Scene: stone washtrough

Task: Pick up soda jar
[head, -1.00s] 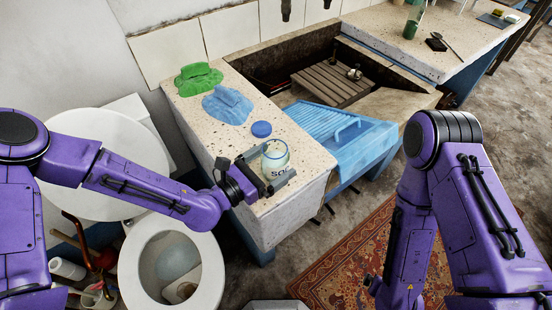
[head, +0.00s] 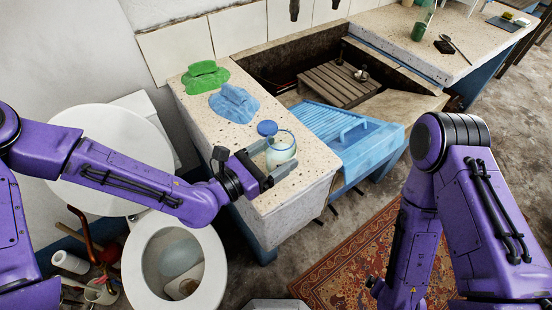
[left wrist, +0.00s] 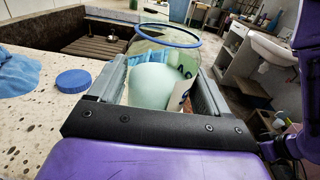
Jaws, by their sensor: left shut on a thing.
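The soda jar (head: 281,150) is a clear glass jar with a blue rim and pale contents. My left gripper (head: 272,166) is shut on it, with its fingers on either side of the jar, above the front part of the speckled stone counter. The left wrist view shows the jar (left wrist: 160,78) upright between the fingers, its label partly visible. Its blue lid (head: 267,128) lies on the counter behind it, and also shows in the left wrist view (left wrist: 74,81). My right arm is at the lower right of the head view; its gripper does not show.
A green cloth (head: 205,75) and a blue cloth (head: 235,103) lie on the counter (head: 205,125). A toilet (head: 140,280) stands at left, below my left arm. A patterned rug (head: 345,265) covers the floor.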

